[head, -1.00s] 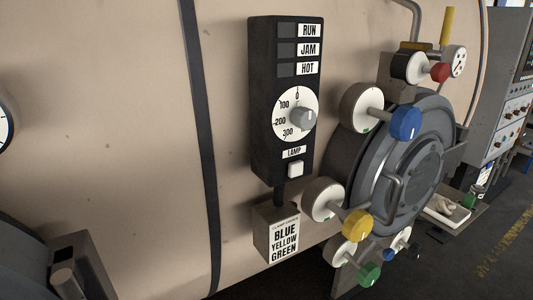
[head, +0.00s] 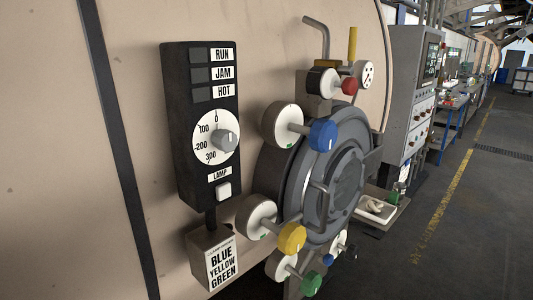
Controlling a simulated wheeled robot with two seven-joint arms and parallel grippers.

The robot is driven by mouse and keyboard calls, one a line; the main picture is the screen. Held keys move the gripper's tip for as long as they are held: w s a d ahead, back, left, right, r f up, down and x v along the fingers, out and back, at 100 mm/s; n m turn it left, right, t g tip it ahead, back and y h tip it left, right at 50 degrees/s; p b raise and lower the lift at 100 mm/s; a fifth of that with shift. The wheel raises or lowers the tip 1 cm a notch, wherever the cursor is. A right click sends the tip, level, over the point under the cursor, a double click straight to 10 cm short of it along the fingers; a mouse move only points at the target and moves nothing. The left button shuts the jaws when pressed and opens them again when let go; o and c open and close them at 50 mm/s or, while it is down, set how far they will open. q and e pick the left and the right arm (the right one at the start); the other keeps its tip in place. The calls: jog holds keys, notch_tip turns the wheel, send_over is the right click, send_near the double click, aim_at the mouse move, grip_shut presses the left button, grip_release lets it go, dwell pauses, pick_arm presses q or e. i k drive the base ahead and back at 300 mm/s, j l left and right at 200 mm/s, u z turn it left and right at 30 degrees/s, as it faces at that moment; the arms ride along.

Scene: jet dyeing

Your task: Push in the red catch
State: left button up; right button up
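The red catch (head: 349,86) is a small red knob on a short stem from a black-and-white round mount (head: 322,81), at the upper edge of the round grey door (head: 325,180). It sticks out to the right of its mount, below a yellow upright bar (head: 352,43) and beside a small white gauge (head: 363,74). Neither of my grippers shows in the head view.
Blue (head: 323,135), yellow (head: 292,238) and green (head: 311,283) knobs stick out around the door. A black panel (head: 203,125) with a dial is on the beige vessel (head: 60,150). A white tray (head: 376,208) sits right of the door. The floor (head: 480,230) at right is clear.

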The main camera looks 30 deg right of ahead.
aim_at(346, 86)
jog(key=l+u, duration=0.4)
jog(key=k+l+u, duration=0.1)
jog(key=l+u, duration=0.25)
jog(key=l, duration=0.3)
